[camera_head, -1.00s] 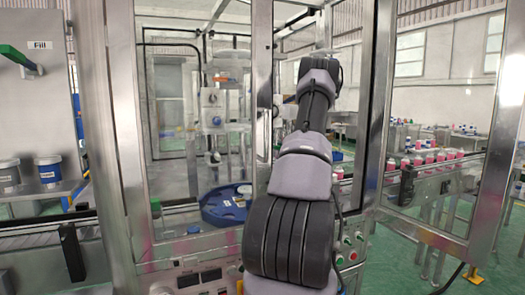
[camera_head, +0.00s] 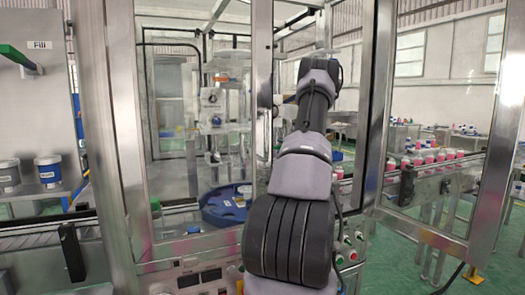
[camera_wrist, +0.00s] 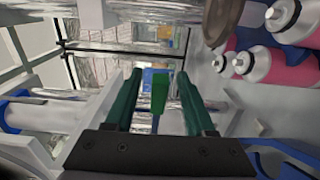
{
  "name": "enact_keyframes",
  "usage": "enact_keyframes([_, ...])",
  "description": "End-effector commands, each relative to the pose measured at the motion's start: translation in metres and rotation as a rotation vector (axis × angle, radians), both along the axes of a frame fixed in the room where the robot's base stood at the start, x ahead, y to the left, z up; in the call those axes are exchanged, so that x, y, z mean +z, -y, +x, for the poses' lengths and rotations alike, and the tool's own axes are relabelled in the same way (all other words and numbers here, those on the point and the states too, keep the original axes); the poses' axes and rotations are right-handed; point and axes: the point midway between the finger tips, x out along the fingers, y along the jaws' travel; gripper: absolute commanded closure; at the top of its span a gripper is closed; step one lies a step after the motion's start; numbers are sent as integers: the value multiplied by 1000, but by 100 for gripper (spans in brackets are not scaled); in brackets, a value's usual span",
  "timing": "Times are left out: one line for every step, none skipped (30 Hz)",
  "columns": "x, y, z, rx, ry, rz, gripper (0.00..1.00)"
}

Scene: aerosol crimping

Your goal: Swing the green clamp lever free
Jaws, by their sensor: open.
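The green clamp lever (camera_wrist: 160,93) shows as a short bright green piece in the wrist view. It lies between the two dark green fingers of my gripper (camera_wrist: 159,76), with a visible gap on each side. The fingers are apart and not closed on it. How the lever joins the clamp is hidden in this view. In the head view my arm hides the gripper and I cannot make out this lever there.
Pink aerosol cans (camera_wrist: 295,72) lie at the upper right of the wrist view; a row (camera_head: 432,158) stands on the right conveyor. A blue round carrier (camera_head: 222,217) sits inside the machine frame. Metal posts (camera_head: 262,90) stand close to my arm. A green handle (camera_head: 14,54) is beside the Fill sign.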

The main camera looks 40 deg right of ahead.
Motion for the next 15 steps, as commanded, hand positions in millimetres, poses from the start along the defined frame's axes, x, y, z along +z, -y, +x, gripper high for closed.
enact_keyframes([0, 0, -5, -2, -1, 0, 45])
enact_keyframes([0, -1, -8, -2, -1, 0, 45])
enact_keyframes([0, -2, -12, -1, -2, 1, 45])
enact_keyframes([0, -3, -15, -1, -1, 1, 45])
enact_keyframes([0, -4, -18, -1, -1, 0, 45])
enact_keyframes([0, -5, -22, -1, -2, 0, 45])
enact_keyframes([0, -5, -25, -1, -1, -1, 45])
enact_keyframes([1, -6, -28, -1, -1, -1, 45])
enact_keyframes([0, -7, -32, -1, -1, 0, 45])
enact_keyframes([0, -7, -35, -2, -1, 0, 45])
enact_keyframes([0, -8, -38, -2, -2, 0, 45])
enact_keyframes([0, -9, -42, -2, -1, 0, 45])
enact_keyframes([0, -10, -45, -2, -1, 0, 45])
enact_keyframes([0, -10, -47, -1, -1, -1, 45])
enact_keyframes([1, -11, -51, -1, -1, -2, 45])
